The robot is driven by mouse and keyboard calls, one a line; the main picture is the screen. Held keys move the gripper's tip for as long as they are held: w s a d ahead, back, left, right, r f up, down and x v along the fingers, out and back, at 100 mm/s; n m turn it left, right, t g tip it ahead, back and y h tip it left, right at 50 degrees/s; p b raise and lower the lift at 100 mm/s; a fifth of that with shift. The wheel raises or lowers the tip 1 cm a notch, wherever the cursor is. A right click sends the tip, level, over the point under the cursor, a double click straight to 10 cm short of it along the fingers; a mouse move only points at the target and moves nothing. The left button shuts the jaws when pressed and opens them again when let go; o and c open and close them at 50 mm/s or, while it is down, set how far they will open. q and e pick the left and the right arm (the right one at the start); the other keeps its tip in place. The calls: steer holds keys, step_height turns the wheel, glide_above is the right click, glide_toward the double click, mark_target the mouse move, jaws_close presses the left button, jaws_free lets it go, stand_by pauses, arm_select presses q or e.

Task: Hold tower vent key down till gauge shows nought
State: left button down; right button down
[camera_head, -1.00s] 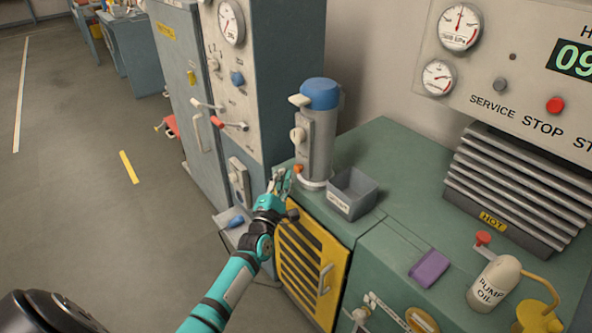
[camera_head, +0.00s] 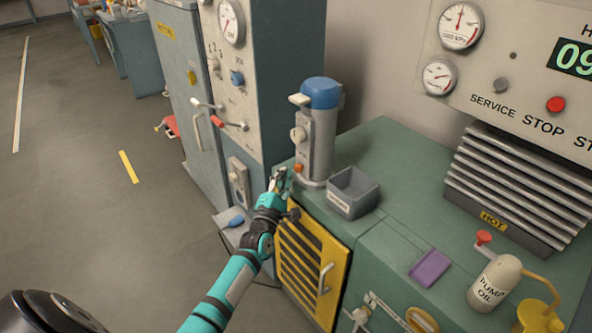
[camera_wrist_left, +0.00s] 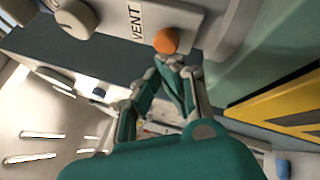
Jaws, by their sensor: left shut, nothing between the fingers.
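The tower is a grey cylinder (camera_head: 321,145) with a blue cap, standing at the left end of the green bench. Its vent key is a small orange button (camera_head: 298,168) low on the front plate. In the left wrist view the orange key (camera_wrist_left: 165,41) sits beside the word VENT. My left gripper (camera_head: 281,178) is shut and empty, just left of the key. In the left wrist view its fingertips (camera_wrist_left: 172,62) are right at the key's edge; I cannot tell whether they touch or press it. I cannot make out a gauge on the tower. My right gripper is out of view.
A grey open bin (camera_head: 353,193) stands right of the tower. The yellow slatted door (camera_head: 312,262) is below. Dial gauges (camera_head: 460,26) are on the right panel, another (camera_head: 231,22) on the left cabinet. A finned block marked HOT (camera_head: 520,190) stands at right.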

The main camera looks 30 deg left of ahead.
arm_select(q)
steer(key=shift+w+d, duration=0.15)
steer(key=shift+w, duration=0.25)
stand_by(0.4)
steer(key=shift+w+d+b, duration=0.15)
steer(key=shift+w+b, duration=0.2)
steer(key=shift+w, duration=0.05)
stand_by(0.4)
steer(key=shift+r, duration=0.1)
stand_by(0.5)
steer(key=shift+d, duration=0.1)
stand_by(1.6)
steer(key=shift+s, duration=0.1)
stand_by(1.6)
steer(key=shift+s+a+p, duration=0.3)
steer(key=shift+s+a, duration=0.15)
steer(key=shift+s, duration=0.4)
steer(key=shift+s+a+p, duration=0.2)
steer(key=shift+s+a, duration=0.15)
steer(key=shift+s, duration=0.45)
steer(key=shift+s+a+p, duration=0.2)
steer(key=shift+s+a, duration=0.1)
steer(key=shift+s, duration=0.45)
steer(key=shift+s+a+p, duration=0.2)
steer(key=shift+s+a, duration=0.15)
steer(key=shift+s, duration=0.45)
